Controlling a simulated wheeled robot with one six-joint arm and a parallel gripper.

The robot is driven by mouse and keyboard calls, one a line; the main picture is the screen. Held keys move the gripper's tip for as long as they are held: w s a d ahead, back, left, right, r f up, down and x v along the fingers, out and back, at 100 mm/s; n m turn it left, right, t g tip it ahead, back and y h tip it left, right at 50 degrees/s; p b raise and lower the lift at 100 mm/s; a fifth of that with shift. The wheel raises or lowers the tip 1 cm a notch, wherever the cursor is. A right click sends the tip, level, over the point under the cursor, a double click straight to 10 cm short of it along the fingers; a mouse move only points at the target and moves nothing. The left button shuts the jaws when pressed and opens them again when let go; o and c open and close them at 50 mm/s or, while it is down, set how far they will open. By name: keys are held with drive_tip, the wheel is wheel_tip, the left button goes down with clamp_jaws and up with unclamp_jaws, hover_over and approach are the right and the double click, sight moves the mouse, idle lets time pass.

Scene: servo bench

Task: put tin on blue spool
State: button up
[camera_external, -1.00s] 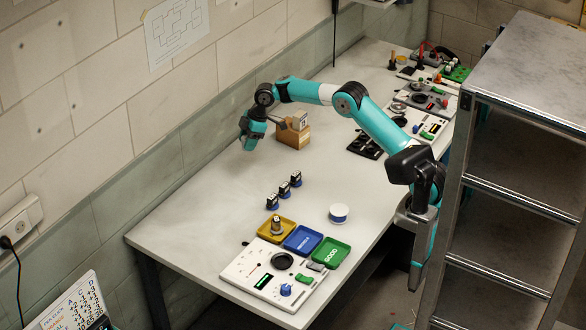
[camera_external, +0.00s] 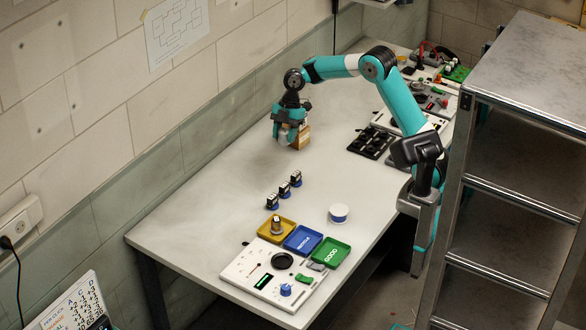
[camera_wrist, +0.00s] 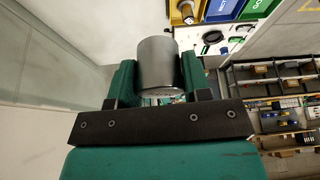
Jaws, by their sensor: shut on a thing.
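A grey metal cylinder, the tin (camera_wrist: 157,66), sits between the two teal fingers of my gripper (camera_wrist: 155,85) in the wrist view. The fingers are shut on its sides. In the external view my gripper (camera_external: 288,137) hangs over the far part of the bench, and the tin is hard to make out there. The blue spool (camera_external: 340,214), white on top with a blue lower edge, stands on the bench to the lower right of my gripper, well apart from it. Nothing is seen on top of it.
A wooden block (camera_external: 302,138) stands close by my gripper, partly hidden. Several small dark blocks (camera_external: 284,190) stand in a row. Yellow (camera_external: 264,231), blue (camera_external: 293,244) and green (camera_external: 331,261) trays lie near the front, beside a white panel (camera_external: 240,268). The bench around the spool is clear.

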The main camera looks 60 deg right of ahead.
drive_tip(key=s+r+n+g+h+p, duration=0.1)
drive_tip(key=s+n+g+p, duration=0.5)
drive_tip(key=s, duration=1.5)
drive_tip(key=n+t+b, duration=0.1)
drive_tip(key=n+t, duration=0.1)
drive_tip(key=t, duration=0.1)
hover_over(341, 212)
drive_tip(key=w+d, duration=0.1)
wheel_tip(341, 212, down, 15)
drive_tip(key=shift+w, duration=0.1)
drive_tip(key=shift+f, duration=2.3)
drive_tip(key=shift+f, duration=0.1)
drive_tip(key=shift+f, duration=0.15)
drive_tip(key=o, duration=0.9)
drive_tip(key=shift+o, duration=0.2)
drive_tip(key=shift+r, duration=0.2)
